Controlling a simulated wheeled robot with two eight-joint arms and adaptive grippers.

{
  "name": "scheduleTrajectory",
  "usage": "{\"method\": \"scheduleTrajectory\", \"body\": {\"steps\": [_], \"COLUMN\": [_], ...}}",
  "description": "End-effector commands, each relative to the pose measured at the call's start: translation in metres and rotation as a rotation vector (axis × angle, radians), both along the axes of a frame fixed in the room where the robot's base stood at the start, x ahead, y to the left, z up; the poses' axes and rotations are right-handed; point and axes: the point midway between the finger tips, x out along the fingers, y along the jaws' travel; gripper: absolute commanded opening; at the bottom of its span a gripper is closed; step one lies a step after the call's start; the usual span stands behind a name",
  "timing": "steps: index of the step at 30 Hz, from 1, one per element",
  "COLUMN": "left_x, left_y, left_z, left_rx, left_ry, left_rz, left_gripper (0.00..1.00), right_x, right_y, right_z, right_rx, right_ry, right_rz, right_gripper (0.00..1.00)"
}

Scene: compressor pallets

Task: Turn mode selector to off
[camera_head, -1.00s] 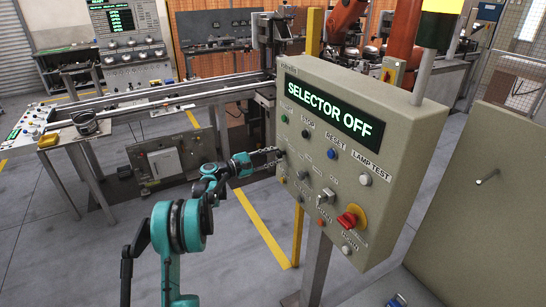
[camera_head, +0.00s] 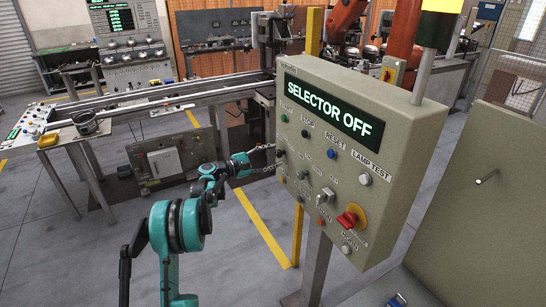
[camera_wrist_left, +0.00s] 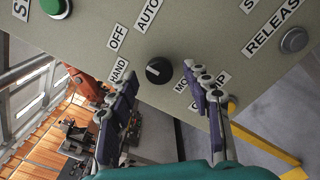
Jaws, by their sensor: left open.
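The mode selector (camera_wrist_left: 159,70) is a round black knob with a white pointer mark, seen in the left wrist view. HAND, OFF and AUTO labels stand around it. The panel's display (camera_head: 333,105) reads SELECTOR OFF in the head view. My left gripper (camera_wrist_left: 165,90) is open, with one finger on each side of the knob in the picture and a visible gap to each. In the head view the left gripper (camera_head: 272,158) is at the left part of the control panel (camera_head: 400,120) and partly hides the selector area. My right gripper is not in view.
A green button (camera_wrist_left: 56,8) and a grey RELEASE button (camera_wrist_left: 293,40) are near the selector on the same panel. A red knob (camera_head: 350,218) is lower right on the panel. A conveyor (camera_head: 180,95) runs behind. The floor left of the panel has free room.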

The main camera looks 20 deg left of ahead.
Motion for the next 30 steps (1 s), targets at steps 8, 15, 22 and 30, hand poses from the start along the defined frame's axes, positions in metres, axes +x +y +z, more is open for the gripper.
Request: {"method": "scheduleTrajectory", "body": {"steps": [8, 15, 22, 30], "left_x": [-0.044, -0.078, -0.09, -0.09], "left_y": [0.035, 0.062, 0.07, 0.07], "left_z": [0.0, 0.0, 0.0, 0.0], "left_rx": [0.0, 0.0, 0.0, 0.0], "left_ry": [0.0, 0.001, 0.0, 0.0], "left_rz": [0.004, 0.002, 0.0, 0.0], "left_gripper": [0.5, 0.5, 0.5, 0.5], "right_x": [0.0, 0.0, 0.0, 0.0], "right_y": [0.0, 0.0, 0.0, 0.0], "right_z": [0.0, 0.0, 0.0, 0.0], "right_rx": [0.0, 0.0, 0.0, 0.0], "right_ry": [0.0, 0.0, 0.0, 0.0], "right_rz": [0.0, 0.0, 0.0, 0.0], "right_gripper": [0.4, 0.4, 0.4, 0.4]}}
